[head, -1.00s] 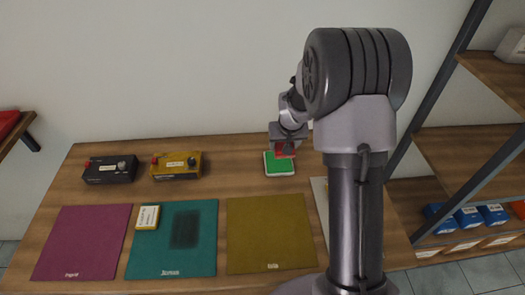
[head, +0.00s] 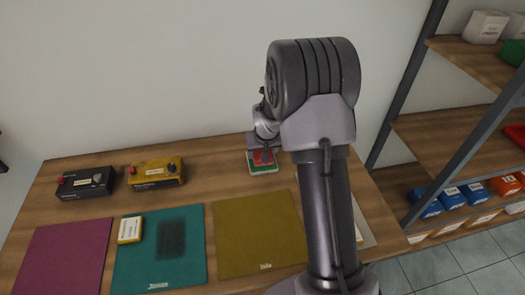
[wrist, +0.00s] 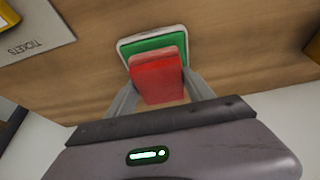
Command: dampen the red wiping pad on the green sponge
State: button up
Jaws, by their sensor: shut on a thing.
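The green sponge (head: 254,168) lies in a white tray (head: 267,172) near the back of the wooden table in the head view. In the wrist view the sponge (wrist: 150,43) shows beyond the red wiping pad (wrist: 157,77). My gripper (wrist: 157,85) is shut on the red pad, one finger on each side of it. In the head view the red pad (head: 262,157) is over the sponge and hides part of it. I cannot tell whether pad and sponge touch.
Magenta (head: 62,260), teal (head: 190,275) and olive (head: 250,235) mats lie along the front. The teal one carries a dark patch (head: 171,238) and a small yellow box (head: 130,229). Black (head: 85,183) and yellow (head: 155,173) devices stand behind. Shelves (head: 445,120) rise at right.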

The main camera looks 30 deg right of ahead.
jog(key=shift+f+b, duration=0.6)
jog(key=shift+b, duration=0.1)
dwell(1.9)
jog(key=shift+r+p, duration=2.1)
jog(key=shift+r, duration=1.55)
jog(key=shift+f, duration=0.1)
